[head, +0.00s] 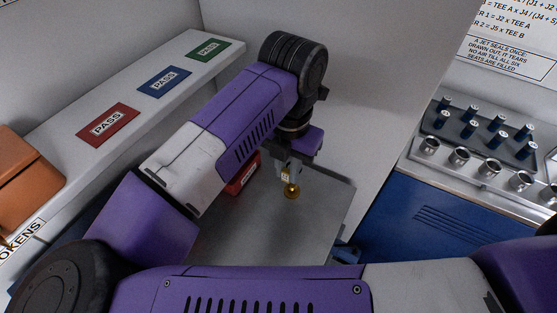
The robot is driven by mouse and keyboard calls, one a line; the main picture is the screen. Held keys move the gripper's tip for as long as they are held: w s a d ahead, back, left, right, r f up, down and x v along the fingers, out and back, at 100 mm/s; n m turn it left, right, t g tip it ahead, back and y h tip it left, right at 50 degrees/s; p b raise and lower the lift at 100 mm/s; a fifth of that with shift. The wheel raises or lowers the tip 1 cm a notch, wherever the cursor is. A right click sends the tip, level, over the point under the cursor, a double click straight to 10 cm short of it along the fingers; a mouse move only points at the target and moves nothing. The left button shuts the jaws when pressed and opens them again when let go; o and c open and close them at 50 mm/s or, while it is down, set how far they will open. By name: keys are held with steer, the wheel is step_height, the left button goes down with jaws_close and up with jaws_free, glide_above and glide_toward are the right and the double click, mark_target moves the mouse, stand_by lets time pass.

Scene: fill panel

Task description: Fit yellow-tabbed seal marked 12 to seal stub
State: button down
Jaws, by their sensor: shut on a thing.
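My gripper (287,168) points down over a grey metal surface and is shut on a small piece. That piece looks like a yellow-tabbed seal (287,176), with a pale yellow part between the fingers. Any number on it is too small to read. A round brass-coloured end (292,191) shows just below the fingertips; I cannot tell whether it belongs to the held piece or is a separate thing. I cannot make out the seal stub for certain. My arm covers part of the area behind and left of the gripper.
A grey panel (270,225) lies below the gripper, with a red box (242,176) partly behind my arm. At right, a blue cabinet (410,245) carries metal cups (459,156) and blue-topped pegs. A white shelf (60,150) at left bears PASS cards and a brown box (25,180).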

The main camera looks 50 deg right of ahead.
steer(key=shift+f+b, duration=0.1)
steer(key=shift+b, duration=0.45)
steer(key=shift+f+b, duration=0.2)
steer(key=shift+b, duration=0.15)
step_height(320, 180, down, 5)
steer(key=b, duration=0.6)
steer(key=shift+f, duration=0.15)
steer(key=shift+b, duration=1.65)
stand_by(1.1)
steer(key=shift+f+b, duration=1.6)
steer(key=shift+b, duration=0.7)
steer(key=c, duration=1.3)
jaws_free()
steer(key=shift+o, duration=0.2)
steer(key=shift+r, duration=0.15)
step_height(320, 180, up, 8)
steer(key=shift+f, duration=0.2)
